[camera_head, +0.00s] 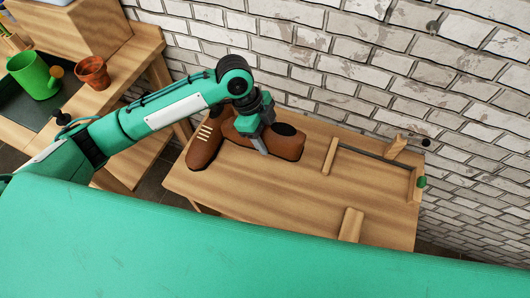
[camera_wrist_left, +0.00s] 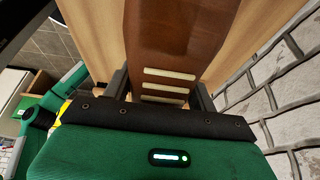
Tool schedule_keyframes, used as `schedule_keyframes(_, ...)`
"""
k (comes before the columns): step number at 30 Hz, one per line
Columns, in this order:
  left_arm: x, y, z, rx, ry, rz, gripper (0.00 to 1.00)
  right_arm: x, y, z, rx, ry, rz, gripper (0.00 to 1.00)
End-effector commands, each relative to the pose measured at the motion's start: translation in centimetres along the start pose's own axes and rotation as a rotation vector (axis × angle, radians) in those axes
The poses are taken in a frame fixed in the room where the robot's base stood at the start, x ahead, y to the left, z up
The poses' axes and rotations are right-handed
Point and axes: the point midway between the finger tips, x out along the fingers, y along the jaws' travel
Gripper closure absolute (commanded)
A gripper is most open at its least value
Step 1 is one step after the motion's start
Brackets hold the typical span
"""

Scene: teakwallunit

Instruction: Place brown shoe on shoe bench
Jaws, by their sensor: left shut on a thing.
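A brown shoe (camera_head: 289,148) lies at the back left of the wooden bench (camera_head: 285,195), under my left gripper (camera_head: 262,146). The left gripper is shut on this shoe, and its fingers hide part of the shoe's middle. In the left wrist view the brown shoe (camera_wrist_left: 175,35), with pale lace bars, sits between the two fingers. A second brown shoe (camera_head: 203,150) with pale lace bars is close on its left, at the bench's left end. I cannot tell whether the held shoe touches the bench top. My right gripper is not in view.
A brick wall (camera_head: 370,60) runs behind the bench. Wooden blocks (camera_head: 330,156) and a dark rod (camera_head: 372,153) are on the bench's right part. A green watering can (camera_head: 36,78) and a clay pot (camera_head: 92,72) stand on a table at left. The bench's front middle is clear.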

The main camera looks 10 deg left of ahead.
Motion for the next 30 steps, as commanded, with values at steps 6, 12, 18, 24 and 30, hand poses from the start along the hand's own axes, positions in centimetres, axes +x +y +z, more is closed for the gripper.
schedule_keyframes(6, 4.3, 0.0, 1.8, -0.001, 0.001, 0.001, 0.74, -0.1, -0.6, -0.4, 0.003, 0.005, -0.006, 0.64)
schedule_keyframes(12, 5.7, -0.1, 2.3, 0.000, 0.002, -0.002, 0.74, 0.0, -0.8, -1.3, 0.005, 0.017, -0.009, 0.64)
schedule_keyframes(18, 8.2, 0.0, 3.3, -0.003, 0.001, 0.002, 0.74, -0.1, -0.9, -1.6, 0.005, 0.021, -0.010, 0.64)
schedule_keyframes(24, 9.4, -0.1, 3.9, 0.000, 0.001, -0.002, 0.74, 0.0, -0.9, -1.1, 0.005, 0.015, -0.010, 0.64)
schedule_keyframes(30, 9.5, 0.0, 3.9, 0.000, 0.001, -0.002, 0.74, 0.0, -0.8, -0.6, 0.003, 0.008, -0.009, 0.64)
